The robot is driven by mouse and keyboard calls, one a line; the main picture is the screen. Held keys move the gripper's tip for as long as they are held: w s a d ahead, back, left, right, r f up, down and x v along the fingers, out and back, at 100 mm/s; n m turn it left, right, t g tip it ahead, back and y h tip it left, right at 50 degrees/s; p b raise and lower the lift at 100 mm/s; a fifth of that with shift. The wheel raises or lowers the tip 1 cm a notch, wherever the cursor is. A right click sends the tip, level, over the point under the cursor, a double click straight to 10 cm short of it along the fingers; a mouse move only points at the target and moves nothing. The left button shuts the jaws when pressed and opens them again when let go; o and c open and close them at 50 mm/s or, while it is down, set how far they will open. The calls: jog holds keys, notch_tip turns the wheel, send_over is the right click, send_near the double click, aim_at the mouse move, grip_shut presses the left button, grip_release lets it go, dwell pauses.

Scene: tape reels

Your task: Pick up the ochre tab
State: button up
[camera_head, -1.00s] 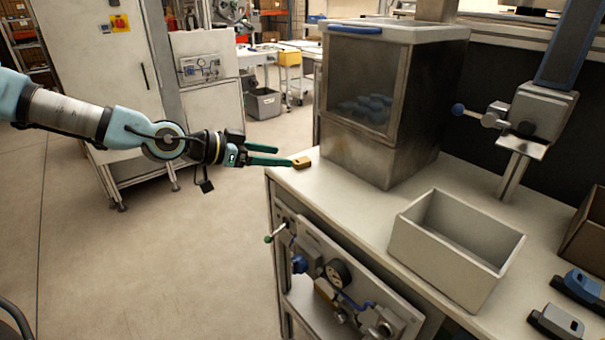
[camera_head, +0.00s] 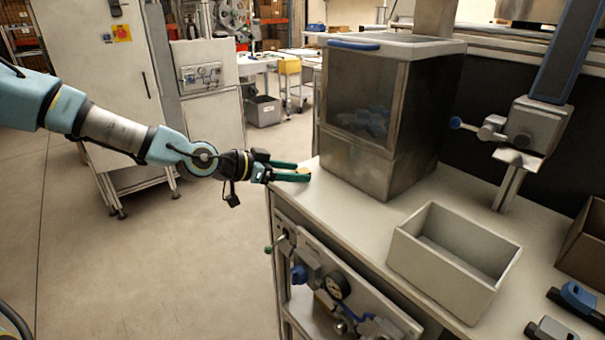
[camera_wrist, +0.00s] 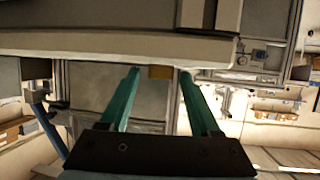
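The ochre tab (camera_wrist: 160,72) shows in the wrist view as a small block at the edge of the counter, between my two green fingertips. A gap shows on each side of it. In the head view the tab (camera_head: 304,170) is a small ochre patch at the counter's left corner, partly hidden by my fingers. My gripper (camera_head: 302,172) reaches in from the left, level with the counter top. It is open, with its fingertips on either side of the tab (camera_wrist: 160,77), and no grip on it is visible.
A metal bin with a clear front (camera_head: 355,150) stands on the counter (camera_head: 350,215) just right of the tab. An open grey box (camera_head: 410,262) stands further right, near a clamp stand (camera_head: 530,130). Blue-and-grey tools (camera_head: 580,298) lie at the right edge. Open floor lies left.

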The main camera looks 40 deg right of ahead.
grip_shut()
jog(key=shift+r, duration=0.1)
dwell(0.4)
